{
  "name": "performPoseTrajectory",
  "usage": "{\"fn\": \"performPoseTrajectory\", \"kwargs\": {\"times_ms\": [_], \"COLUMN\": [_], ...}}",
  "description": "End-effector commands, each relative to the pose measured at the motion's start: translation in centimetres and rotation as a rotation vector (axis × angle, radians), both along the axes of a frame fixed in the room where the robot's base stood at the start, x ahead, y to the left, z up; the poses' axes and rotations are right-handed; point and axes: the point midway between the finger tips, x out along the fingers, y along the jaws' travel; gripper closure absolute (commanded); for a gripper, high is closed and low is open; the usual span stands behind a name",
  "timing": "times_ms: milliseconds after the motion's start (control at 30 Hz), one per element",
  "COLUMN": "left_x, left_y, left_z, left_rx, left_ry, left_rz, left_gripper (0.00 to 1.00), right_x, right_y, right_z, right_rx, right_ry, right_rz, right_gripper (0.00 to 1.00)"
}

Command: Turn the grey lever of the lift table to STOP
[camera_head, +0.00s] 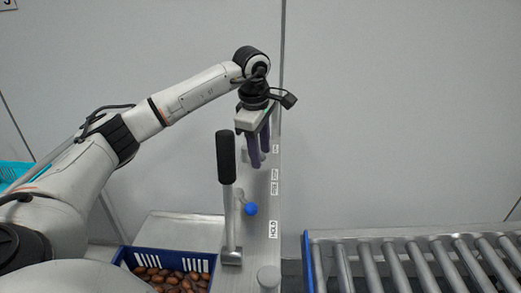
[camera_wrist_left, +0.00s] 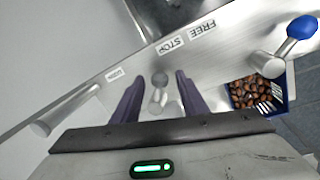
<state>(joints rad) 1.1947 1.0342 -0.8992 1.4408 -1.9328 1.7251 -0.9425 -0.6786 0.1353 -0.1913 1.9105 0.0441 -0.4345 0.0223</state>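The grey lever (camera_wrist_left: 159,80) has a round grey knob on a short arm. In the left wrist view it lies between the two purple fingers of my left gripper (camera_wrist_left: 159,76), with gaps visible on both sides. In the head view my left gripper (camera_head: 259,160) points down over the far end of the metal panel (camera_head: 262,245), and the lever is mostly hidden by it. The STOP label (camera_wrist_left: 170,44) and the FREE label (camera_wrist_left: 203,29) sit side by side on the panel, beyond the fingertips. My right gripper is out of view.
A tall black-handled lever (camera_head: 226,160) and a blue-knobbed lever (camera_head: 250,209) stand close to my left gripper. A HOLD label (camera_head: 273,229) is nearer.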

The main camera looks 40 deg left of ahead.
Motion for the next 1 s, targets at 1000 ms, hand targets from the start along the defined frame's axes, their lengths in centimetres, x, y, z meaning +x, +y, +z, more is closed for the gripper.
{"fn": "performPoseTrajectory", "kwargs": {"times_ms": [1000], "left_x": [-1.4], "left_y": [0.2], "left_z": [0.0], "left_rx": [-0.001], "left_ry": [0.001], "left_rz": [-0.259], "left_gripper": [1.0], "right_x": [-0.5], "right_y": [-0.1], "right_z": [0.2], "right_rx": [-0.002], "right_ry": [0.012], "right_rz": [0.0], "right_gripper": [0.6]}}
